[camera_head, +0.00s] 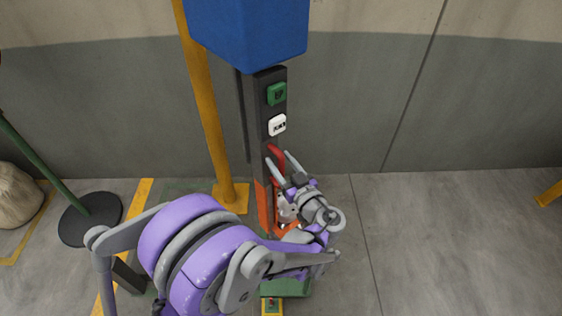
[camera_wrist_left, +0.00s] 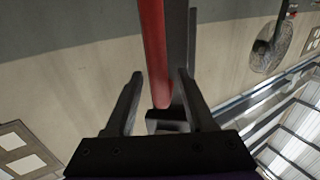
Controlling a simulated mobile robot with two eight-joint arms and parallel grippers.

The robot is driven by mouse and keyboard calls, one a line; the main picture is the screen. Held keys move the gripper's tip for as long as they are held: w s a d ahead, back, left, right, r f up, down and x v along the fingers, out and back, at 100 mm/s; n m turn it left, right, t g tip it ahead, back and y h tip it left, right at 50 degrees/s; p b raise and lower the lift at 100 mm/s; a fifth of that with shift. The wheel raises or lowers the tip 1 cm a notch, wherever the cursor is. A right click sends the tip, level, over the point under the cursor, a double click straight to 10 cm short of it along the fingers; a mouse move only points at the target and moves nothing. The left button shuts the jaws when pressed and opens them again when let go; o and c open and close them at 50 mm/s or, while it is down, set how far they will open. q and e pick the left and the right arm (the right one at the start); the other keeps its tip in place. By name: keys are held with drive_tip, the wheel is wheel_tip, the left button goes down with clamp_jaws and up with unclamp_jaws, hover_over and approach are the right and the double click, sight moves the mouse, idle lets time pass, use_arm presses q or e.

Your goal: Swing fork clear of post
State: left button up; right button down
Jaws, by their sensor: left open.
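The dark post (camera_head: 263,140) stands upright, with an orange lower part. A red bar (camera_head: 276,153), which looks like the fork, shows at the post's side. My left gripper (camera_head: 281,163) is open at the red bar, with its two pale fingers pointing up toward it. In the left wrist view, the red bar (camera_wrist_left: 153,45) runs down between the open fingers of my left gripper (camera_wrist_left: 158,88), with a visible gap to each finger. The dark post (camera_wrist_left: 178,40) is just behind the bar there. My right gripper is not in view.
A blue box (camera_head: 248,30) tops the post, with a green plate (camera_head: 277,94) and a white plate (camera_head: 277,125) below it. A yellow pole (camera_head: 207,110) stands close left. A green pole on a black base (camera_head: 90,217) stands farther left.

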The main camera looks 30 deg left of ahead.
use_arm(q)
clamp_jaws()
idle(1.4)
